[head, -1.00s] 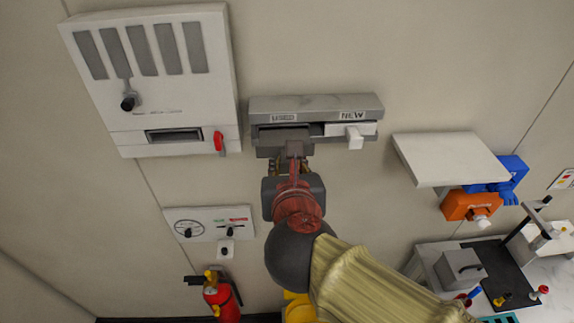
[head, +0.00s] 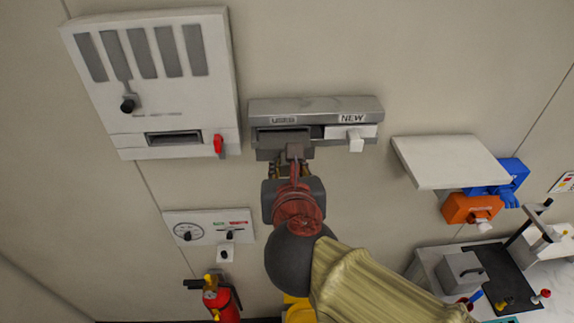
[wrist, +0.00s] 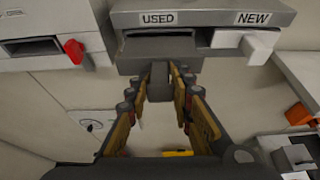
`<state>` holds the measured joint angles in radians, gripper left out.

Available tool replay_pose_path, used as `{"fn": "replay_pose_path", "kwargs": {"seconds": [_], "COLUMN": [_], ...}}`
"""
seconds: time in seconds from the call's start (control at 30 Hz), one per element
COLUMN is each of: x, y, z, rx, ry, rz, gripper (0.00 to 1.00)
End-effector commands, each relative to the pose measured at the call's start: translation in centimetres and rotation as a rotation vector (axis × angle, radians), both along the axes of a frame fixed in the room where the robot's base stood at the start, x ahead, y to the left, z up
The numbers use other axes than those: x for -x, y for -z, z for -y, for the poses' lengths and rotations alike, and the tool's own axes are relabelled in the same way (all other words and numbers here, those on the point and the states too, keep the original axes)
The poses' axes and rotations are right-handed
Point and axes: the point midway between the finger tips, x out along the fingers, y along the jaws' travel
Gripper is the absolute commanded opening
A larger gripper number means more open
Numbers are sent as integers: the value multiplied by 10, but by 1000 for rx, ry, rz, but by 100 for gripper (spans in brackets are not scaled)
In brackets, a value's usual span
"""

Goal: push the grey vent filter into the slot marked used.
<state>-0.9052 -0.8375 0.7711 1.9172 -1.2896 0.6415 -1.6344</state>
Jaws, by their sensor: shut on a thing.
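The grey vent filter (wrist: 130,65) is a dark flat block with a tab at its front. My gripper (wrist: 160,90) is shut on that tab, and the filter (head: 266,154) shows beyond the fingertips in the head view. The slot marked USED (wrist: 158,34) is a dark opening in the grey wall holder (head: 315,105); it also shows in the head view (head: 283,136). The filter lies just below and in front of this opening in both views. Whether its far edge has entered is hidden. My gripper (head: 293,168) partly covers the filter in the head view.
A white filter with a white handle (head: 356,144) sits in the NEW slot, right beside. A white cabinet (head: 150,85) with a red lever (head: 218,143) is on the left. A white shelf (head: 450,160) juts out right. A gauge panel (head: 207,224) is lower left.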

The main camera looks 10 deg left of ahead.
Motion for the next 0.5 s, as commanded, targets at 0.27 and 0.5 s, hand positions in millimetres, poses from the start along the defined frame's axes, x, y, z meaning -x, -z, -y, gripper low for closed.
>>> {"fn": "replay_pose_path", "kwargs": {"seconds": [0.27,0.5], "x": [-3,-6], "y": [0,0], "z": [-1,-2], "rx": [0,1], "ry": [0,0], "rz": [0,0], "gripper": [0,0]}}
